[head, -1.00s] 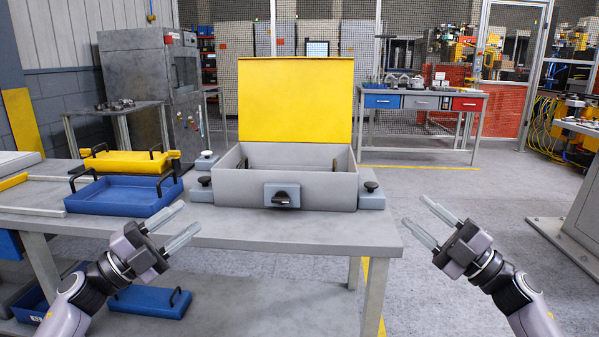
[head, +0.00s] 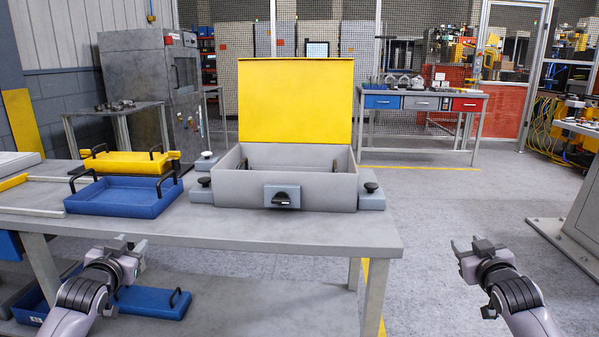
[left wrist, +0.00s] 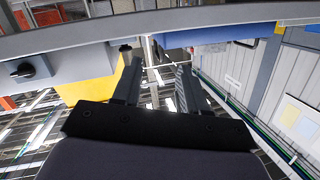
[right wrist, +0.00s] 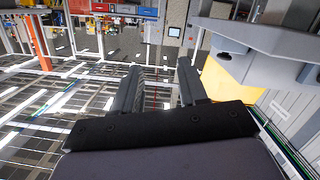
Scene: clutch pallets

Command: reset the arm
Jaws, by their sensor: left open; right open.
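My left gripper (head: 131,246) is open and empty in front of the table's front edge, at the lower left of the head view. Its two fingers also show apart in the left wrist view (left wrist: 158,85). My right gripper (head: 467,246) is open and empty over the floor to the right of the table. Its fingers show apart in the right wrist view (right wrist: 160,85). Neither gripper touches anything.
A grey table (head: 300,232) carries a grey box (head: 235,190) with its yellow lid (head: 295,100) raised. A blue tray (head: 125,203) and a yellow tray (head: 125,163) are on its left. Another blue tray (head: 150,302) is on the lower shelf. Floor right of the table is clear.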

